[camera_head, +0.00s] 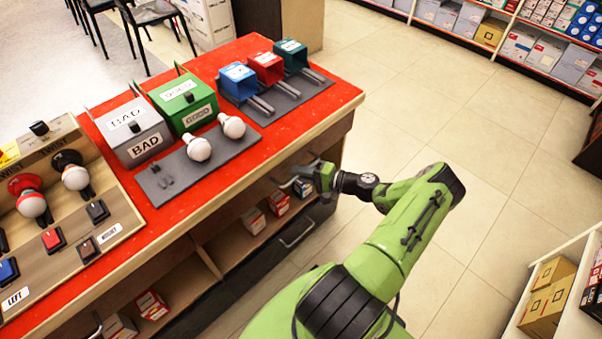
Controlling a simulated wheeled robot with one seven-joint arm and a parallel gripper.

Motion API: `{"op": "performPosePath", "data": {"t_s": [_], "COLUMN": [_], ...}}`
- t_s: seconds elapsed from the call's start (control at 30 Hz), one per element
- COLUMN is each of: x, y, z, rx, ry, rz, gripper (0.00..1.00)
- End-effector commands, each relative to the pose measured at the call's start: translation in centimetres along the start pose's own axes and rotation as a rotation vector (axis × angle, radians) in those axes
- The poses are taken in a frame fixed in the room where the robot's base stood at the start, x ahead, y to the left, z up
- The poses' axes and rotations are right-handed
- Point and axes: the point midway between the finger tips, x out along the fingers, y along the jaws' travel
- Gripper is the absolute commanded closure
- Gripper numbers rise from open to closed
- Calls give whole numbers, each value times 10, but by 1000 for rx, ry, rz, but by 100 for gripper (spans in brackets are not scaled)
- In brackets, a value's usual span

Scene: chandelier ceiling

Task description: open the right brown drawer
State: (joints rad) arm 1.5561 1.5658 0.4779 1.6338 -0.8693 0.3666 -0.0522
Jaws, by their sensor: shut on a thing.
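The red-topped wooden counter (215,60) runs diagonally across the left and middle of the view. My gripper (318,178) is at the right part of the counter's front, below the top edge.
Small red-and-white boxes (253,220) lie in the shelf space under the counter. Light bulbs (231,126), a grey BAD box (135,133) and a green GOOD box (185,103) stand on top. Open tiled floor (450,110) lies right of the counter; shelves (570,290) stand at lower right.

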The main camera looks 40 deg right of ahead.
Motion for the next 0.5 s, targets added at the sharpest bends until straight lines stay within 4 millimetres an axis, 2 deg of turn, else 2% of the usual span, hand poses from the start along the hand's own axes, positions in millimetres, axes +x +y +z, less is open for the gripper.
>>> {"op": "performPosePath", "data": {"t_s": [0.27, 0.37, 0.5], "x": [-8, -20, -45], "y": [2, 5, 10], "z": [3, 8, 17], "rx": [2, 2, 4], "ry": [2, 1, 4], "rz": [1, 3, 3], "gripper": [100, 100, 100]}}
